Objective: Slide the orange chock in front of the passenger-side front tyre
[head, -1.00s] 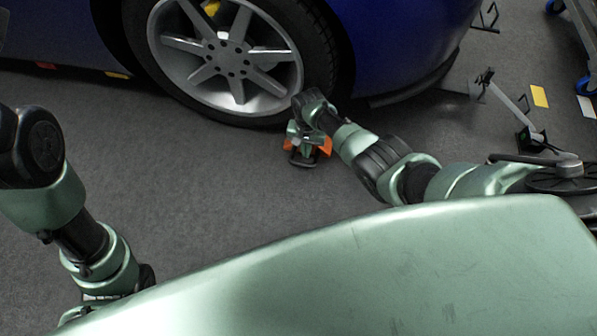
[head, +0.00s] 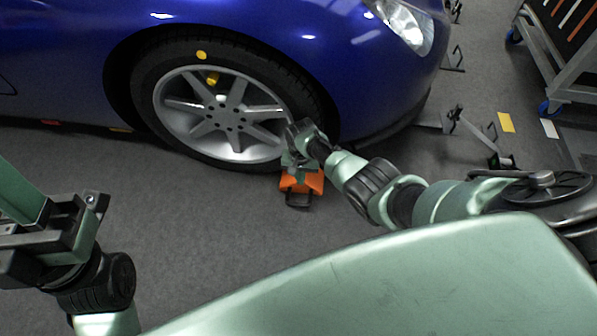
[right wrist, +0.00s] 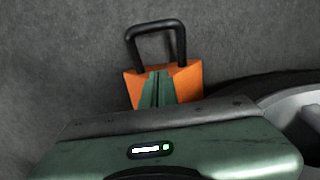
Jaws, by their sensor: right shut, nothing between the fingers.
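The orange chock (head: 313,183) with a black loop handle (head: 298,201) lies on the floor by the lower front of the car's front tyre (head: 148,95). I cannot tell whether chock and tyre touch. My right gripper (head: 299,172) is low over the chock, its fingers shut with nothing between them. In the right wrist view the closed green fingers (right wrist: 157,88) overlap the middle of the chock (right wrist: 188,82), with the handle (right wrist: 156,28) beyond them. Part of the chock is hidden by the gripper. My left gripper (head: 50,230) is at the left edge, away from the chock; its jaw state is unclear.
The blue car (head: 300,60) stands above the tyre. A wheeled cart (head: 560,75) is at the upper right. A metal stand (head: 475,135) and a yellow floor mark (head: 506,122) lie right of the car's nose. Grey floor left of the chock is clear.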

